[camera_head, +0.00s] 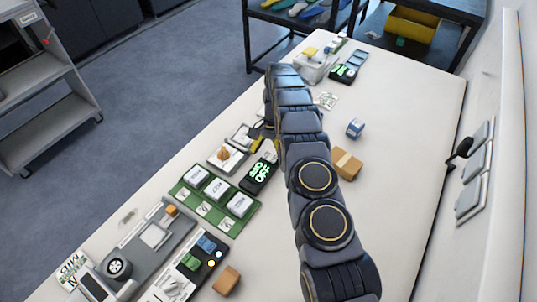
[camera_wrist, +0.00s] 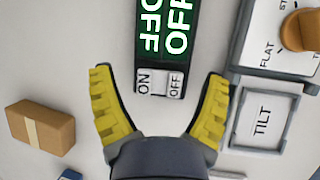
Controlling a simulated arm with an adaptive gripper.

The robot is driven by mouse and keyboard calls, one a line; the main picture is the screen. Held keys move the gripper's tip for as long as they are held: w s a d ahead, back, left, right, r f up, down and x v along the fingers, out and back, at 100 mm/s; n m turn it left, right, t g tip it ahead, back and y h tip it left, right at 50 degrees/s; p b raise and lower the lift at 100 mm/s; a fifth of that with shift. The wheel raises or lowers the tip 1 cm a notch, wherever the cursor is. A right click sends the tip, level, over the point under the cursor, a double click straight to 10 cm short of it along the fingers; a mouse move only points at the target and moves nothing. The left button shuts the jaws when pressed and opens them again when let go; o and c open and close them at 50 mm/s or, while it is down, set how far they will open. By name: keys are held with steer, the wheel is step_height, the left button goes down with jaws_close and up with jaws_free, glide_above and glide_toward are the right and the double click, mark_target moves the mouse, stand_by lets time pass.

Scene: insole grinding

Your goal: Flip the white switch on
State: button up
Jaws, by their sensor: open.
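The white switch (camera_wrist: 160,82) is a small rocker marked ON and OFF, at the near end of a black device. The device's display (camera_wrist: 165,25) shows OFF twice in white on green; in the head view the same black device (camera_head: 259,176) lies on the table left of my arm. My gripper (camera_wrist: 160,74) has yellow fingers spread wide, one on each side of the switch, with nothing between them. In the head view my gripper (camera_head: 263,140) is partly hidden by my arm, just beyond the device. Whether the fingers touch anything cannot be told.
A tilt button (camera_wrist: 262,120) and a panel with an orange knob (camera_wrist: 302,30) lie close to the right finger. A brown box (camera_wrist: 41,127) is on the left. A green tray (camera_head: 215,203) of white blocks lies nearer. The table right of my arm is mostly clear.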

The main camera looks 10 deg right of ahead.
steer(key=c, duration=1.1)
steer(key=shift+c, duration=0.2)
steer(key=shift+s+d+n+t+y, duration=0.1)
steer(key=shift+n+t+y, duration=0.05)
steer(key=shift+t+y, duration=0.35)
steer(key=shift+s+d+n+t+y, duration=0.1)
steer(key=shift+n+t+y, duration=0.05)
steer(key=shift+t+y, duration=0.3)
steer(key=o, duration=1.1)
steer(key=shift+o, duration=0.2)
